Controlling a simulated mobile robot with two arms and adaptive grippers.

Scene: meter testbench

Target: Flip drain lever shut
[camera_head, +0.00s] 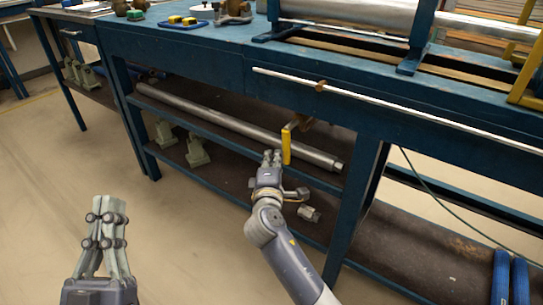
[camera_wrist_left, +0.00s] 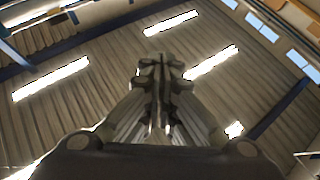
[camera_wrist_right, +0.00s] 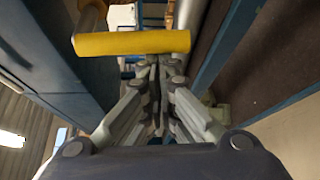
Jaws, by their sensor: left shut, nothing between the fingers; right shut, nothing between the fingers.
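The yellow drain lever (camera_head: 286,146) hangs down from a brass fitting (camera_head: 299,122) below the bench's front edge. My right gripper (camera_head: 272,155) is shut and empty, with its fingertips just left of the lever. In the right wrist view the lever (camera_wrist_right: 135,42) lies across the picture beyond the fingertips of my right gripper (camera_wrist_right: 158,62); I cannot tell whether they touch. My left gripper (camera_head: 108,203) is shut and empty, pointing up over the floor at lower left, far from the lever. In the left wrist view its fingers (camera_wrist_left: 160,62) stand against the ceiling.
A blue workbench (camera_head: 210,58) spans the scene, with a long metal pipe (camera_head: 235,124) on its shelf behind the lever. A bench leg (camera_head: 355,200) stands to the right of my right arm. Grey-green stands (camera_head: 196,151) sit on the lower shelf. The floor at left is clear.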

